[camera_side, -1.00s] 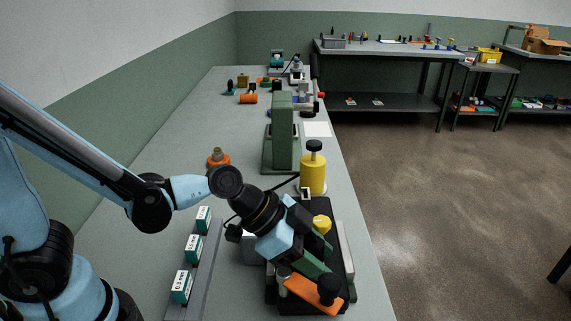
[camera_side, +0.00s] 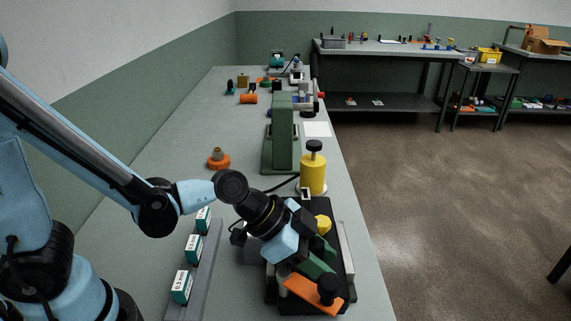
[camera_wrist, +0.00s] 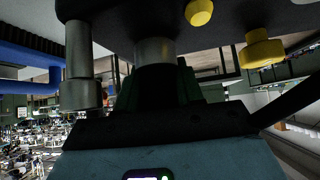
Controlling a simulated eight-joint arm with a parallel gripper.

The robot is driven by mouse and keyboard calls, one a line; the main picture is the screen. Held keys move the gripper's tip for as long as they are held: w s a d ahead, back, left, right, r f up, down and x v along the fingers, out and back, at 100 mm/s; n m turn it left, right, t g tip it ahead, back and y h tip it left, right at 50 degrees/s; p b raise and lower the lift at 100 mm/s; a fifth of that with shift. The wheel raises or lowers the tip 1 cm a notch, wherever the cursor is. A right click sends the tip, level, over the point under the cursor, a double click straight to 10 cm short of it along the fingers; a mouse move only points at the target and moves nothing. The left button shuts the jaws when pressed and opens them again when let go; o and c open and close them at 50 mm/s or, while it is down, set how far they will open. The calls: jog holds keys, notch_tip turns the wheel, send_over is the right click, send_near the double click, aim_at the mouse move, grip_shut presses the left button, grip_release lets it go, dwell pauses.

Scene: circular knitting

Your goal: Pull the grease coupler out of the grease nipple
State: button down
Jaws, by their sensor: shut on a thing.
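My gripper (camera_side: 318,268) reaches down over the dark machine (camera_side: 340,247) at the front of the bench. Its green fingers show in the wrist view (camera_wrist: 158,92), shut around a dark cylindrical part, which I take as the grease coupler (camera_wrist: 155,88). A grey metal cylinder (camera_wrist: 154,52) lies directly beyond the coupler, in line with it, likely the nipple side. I cannot tell whether the two are joined or apart. In the side view my gripper hides both.
An orange lever (camera_side: 308,292) with a black knob lies close by my gripper. A yellow canister (camera_side: 312,175) stands behind, with a black hose (camera_side: 281,184) at its left. Small boxes (camera_side: 193,248) stand on a rail at left. A second metal cylinder (camera_wrist: 78,50) is nearby.

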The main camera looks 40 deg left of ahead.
jog(key=shift+r, duration=0.2)
jog(key=shift+r, duration=6.3)
jog(key=w+a+f+n+t+y, duration=0.1)
jog(key=w+a+f, duration=0.3)
jog(key=a, duration=0.6)
jog(key=w+a+f+n+t+y, duration=0.1)
jog(key=w+a+f+n, duration=0.2)
jog(key=a+f, duration=0.3)
jog(key=w+a+f+n+y, duration=0.1)
jog(key=w+a+f, duration=0.4)
jog(key=a, duration=1.1)
jog(key=shift+w+f+n+t+y, duration=0.3)
jog(key=shift+w+f+n+t, duration=0.1)
jog(key=shift+n, duration=0.1)
jog(key=shift+a+f, duration=0.25)
jog(key=shift+a, duration=0.15)
jog(key=shift+f, duration=1.95)
jog(key=shift+f, duration=0.15)
